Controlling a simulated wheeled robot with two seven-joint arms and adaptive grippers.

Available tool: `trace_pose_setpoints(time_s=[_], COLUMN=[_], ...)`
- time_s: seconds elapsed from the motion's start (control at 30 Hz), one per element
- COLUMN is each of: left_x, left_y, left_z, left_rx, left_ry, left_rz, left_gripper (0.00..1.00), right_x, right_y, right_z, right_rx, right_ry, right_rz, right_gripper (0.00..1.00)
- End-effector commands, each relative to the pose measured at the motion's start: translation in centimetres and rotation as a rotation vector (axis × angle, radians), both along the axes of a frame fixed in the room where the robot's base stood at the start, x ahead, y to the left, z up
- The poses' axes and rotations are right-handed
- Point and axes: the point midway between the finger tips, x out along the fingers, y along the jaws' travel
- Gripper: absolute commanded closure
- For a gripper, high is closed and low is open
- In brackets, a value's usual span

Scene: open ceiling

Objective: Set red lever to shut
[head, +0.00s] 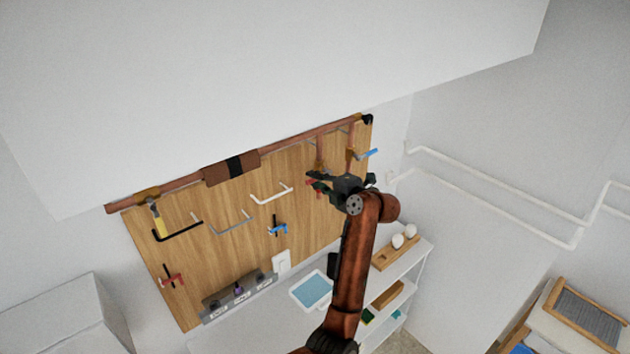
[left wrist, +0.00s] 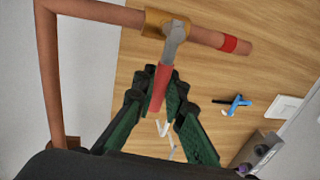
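The red lever (left wrist: 160,88) has a red grip on a grey stem, which joins a brass valve fitting (left wrist: 155,22) on a copper pipe (left wrist: 100,12). In the left wrist view, the grip points back toward the camera, between the two green fingers of my left gripper (left wrist: 162,78). The fingers stand apart on either side of the grip; contact is not clear. In the head view, my left gripper (head: 322,181) is at the right part of the wooden board, and only a bit of red (head: 313,186) shows beside it. My right gripper is not in view.
A blue lever (head: 365,154) sits on the pipe near my gripper. A white shelf (head: 408,270) stands below right.

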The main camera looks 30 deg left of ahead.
Motion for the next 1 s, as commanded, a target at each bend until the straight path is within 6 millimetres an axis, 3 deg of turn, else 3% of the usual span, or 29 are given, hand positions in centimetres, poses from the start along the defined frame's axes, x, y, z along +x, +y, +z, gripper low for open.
trace_pose_setpoints(time_s=[0.27, 0.57, 0.73, 1.0], left_x=[0.0, -0.1, -0.6, -2.4], left_y=[0.1, -0.1, -1.9, -7.2], left_z=[0.0, 0.0, 0.4, 1.5], left_rx=[0.0, 0.0, 0.0, -0.002], left_ry=[0.0, -0.001, -0.001, -0.001], left_rz=[0.0, 0.0, -0.004, -0.005], left_gripper=[0.71, 0.71, 0.71, 0.71], right_x=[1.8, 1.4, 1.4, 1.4], right_y=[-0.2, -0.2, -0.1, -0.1], right_z=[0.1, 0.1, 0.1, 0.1], right_rx=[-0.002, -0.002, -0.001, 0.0], right_ry=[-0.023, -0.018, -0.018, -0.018], right_rz=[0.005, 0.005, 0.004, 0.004], right_gripper=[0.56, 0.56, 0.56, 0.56])
